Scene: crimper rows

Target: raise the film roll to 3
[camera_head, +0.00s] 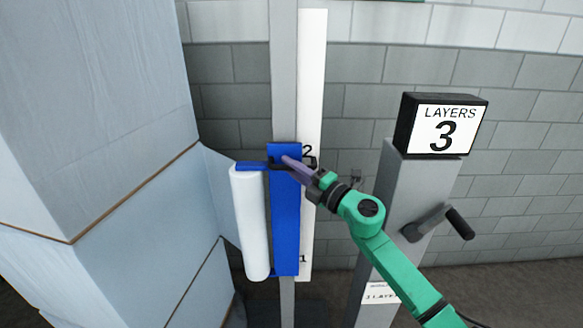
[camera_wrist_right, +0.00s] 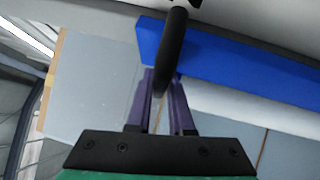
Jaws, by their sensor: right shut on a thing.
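The white film roll (camera_head: 250,222) hangs upright on a blue carriage (camera_head: 286,225) on a grey mast (camera_head: 284,60). A white scale strip (camera_head: 313,60) stands behind the mast; the marks 2 and 1 show, with the carriage's top edge near the 2. My right gripper (camera_head: 290,164) reaches in from the right and is shut on the carriage's dark handle, near the carriage's top. In the right wrist view the black handle (camera_wrist_right: 174,45) lies between the purple fingers, in front of the blue carriage (camera_wrist_right: 230,62). My left gripper is not in view.
A tall pale wrapped load (camera_head: 140,215) stands close at the left; a film sheet runs from it to the roll. At the right a grey post (camera_head: 425,185) carries a sign (camera_head: 443,127) reading LAYERS 3 and a crank (camera_head: 440,222). The mast above the carriage is clear.

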